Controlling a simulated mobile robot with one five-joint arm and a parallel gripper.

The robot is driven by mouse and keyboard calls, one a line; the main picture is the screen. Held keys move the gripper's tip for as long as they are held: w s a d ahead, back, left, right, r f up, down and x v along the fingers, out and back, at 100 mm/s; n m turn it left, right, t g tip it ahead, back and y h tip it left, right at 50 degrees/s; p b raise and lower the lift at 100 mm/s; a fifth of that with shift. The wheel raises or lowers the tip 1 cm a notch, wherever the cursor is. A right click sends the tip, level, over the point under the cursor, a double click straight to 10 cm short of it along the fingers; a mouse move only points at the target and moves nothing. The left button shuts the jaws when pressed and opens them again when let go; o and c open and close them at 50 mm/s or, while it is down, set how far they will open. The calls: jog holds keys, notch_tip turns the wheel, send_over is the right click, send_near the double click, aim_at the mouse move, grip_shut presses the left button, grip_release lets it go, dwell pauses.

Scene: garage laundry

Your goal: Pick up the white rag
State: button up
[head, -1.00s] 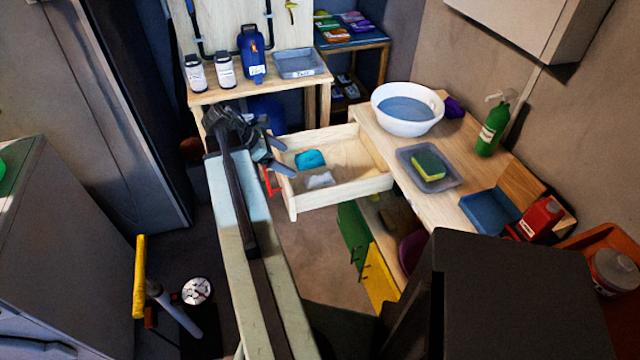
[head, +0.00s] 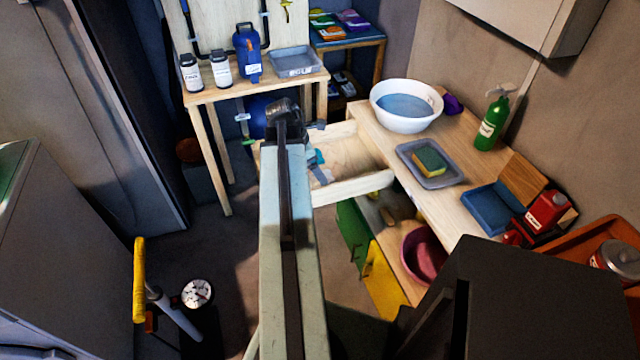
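The open wooden drawer (head: 355,190) sticks out from the workbench. A small pale patch in it, by the arm's right edge, seems to be the white rag (head: 328,175); most of it is hidden. A teal cloth (head: 314,157) lies just behind it, also partly covered. My gripper (head: 316,150) is over the left part of the drawer, close to both cloths. My arm hides most of it, so its finger gap and any contact with the rag cannot be made out.
The workbench right of the drawer holds a white basin (head: 407,124), a grey tray (head: 405,153) with a sponge (head: 429,162), and a green bottle (head: 493,124). A side table (head: 258,90) with bottles stands behind. Floor at left is partly clear.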

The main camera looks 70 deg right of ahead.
jog(key=shift+f, duration=0.45)
jog(key=b+x, duration=0.2)
jog(key=b, duration=0.1)
jog(key=b+x, duration=0.1)
jog(key=x, duration=0.1)
jog(key=shift+w+a+f+b, duration=0.1)
jog(key=shift+w+f+b, duration=0.1)
jog(key=shift+w+b, duration=0.1)
jog(key=shift+s+f, duration=0.15)
jog(key=shift+f, duration=0.05)
jog(key=shift+r, duration=0.2)
jog(key=c, duration=1.5)
jog(key=shift+o, duration=0.2)
notch_tip(320, 180, up, 10)
jog(key=p, duration=1)
jog(key=shift+r, duration=0.2)
